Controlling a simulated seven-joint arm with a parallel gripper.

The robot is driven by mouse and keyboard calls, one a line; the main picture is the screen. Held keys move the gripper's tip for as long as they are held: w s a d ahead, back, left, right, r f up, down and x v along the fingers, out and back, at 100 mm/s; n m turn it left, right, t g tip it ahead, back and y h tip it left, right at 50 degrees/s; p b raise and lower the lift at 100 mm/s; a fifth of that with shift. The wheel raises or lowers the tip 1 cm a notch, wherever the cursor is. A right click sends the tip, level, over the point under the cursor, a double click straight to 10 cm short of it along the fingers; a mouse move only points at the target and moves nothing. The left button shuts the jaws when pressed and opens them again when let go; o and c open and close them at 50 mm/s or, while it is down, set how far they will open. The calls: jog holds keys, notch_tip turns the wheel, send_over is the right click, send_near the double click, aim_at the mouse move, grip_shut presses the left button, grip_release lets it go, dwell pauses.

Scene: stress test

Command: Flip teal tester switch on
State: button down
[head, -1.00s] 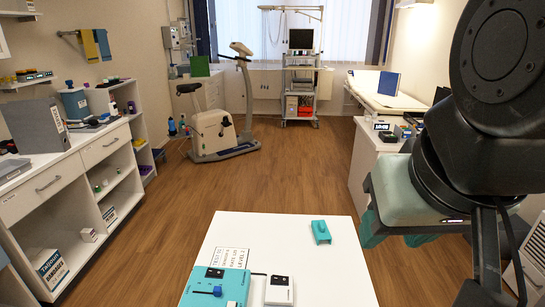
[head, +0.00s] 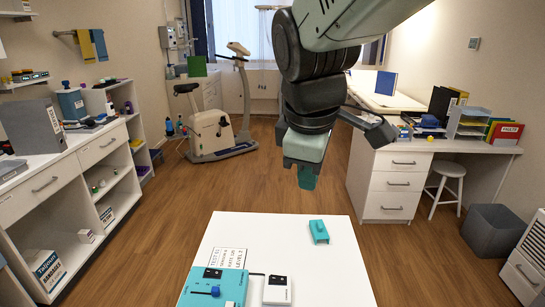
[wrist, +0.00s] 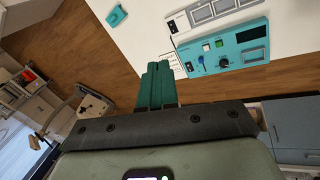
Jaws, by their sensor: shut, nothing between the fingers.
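The teal tester (head: 206,298) lies on the white table at the bottom of the head view, cut by the frame edge. My gripper (head: 307,184) hangs beyond the table's far edge in the head view, fingers pointing down. In the wrist view its teal fingers (wrist: 158,68) are together and empty, apart from the tester.
A small teal block (head: 319,232) stands on the white table (head: 345,270). A white box (head: 277,290) with a cable sits beside the tester, near a printed label (head: 229,257). A white panelled unit (wrist: 213,12) shows in the wrist view. The table's right part is clear.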

jog(key=w+a+f+n, duration=0.4)
jog(key=w+a+n, duration=0.1)
jog(key=n+g+y, duration=0.2)
jog(key=n+g, duration=0.2)
jog(key=n, duration=1.3)
send_over(208, 271)
jog(key=d, duration=0.2)
notch_tip(208, 271, down, 19)
jog(key=shift+w+d+r, duration=0.1)
jog(key=shift+d+r, duration=0.05)
jog(key=shift+d, duration=0.05)
jog(key=f, duration=0.4)
jog(key=a+f, duration=0.1)
jog(key=f, duration=0.4)
jog(key=a+f, duration=0.1)
jog(key=f, duration=0.4)
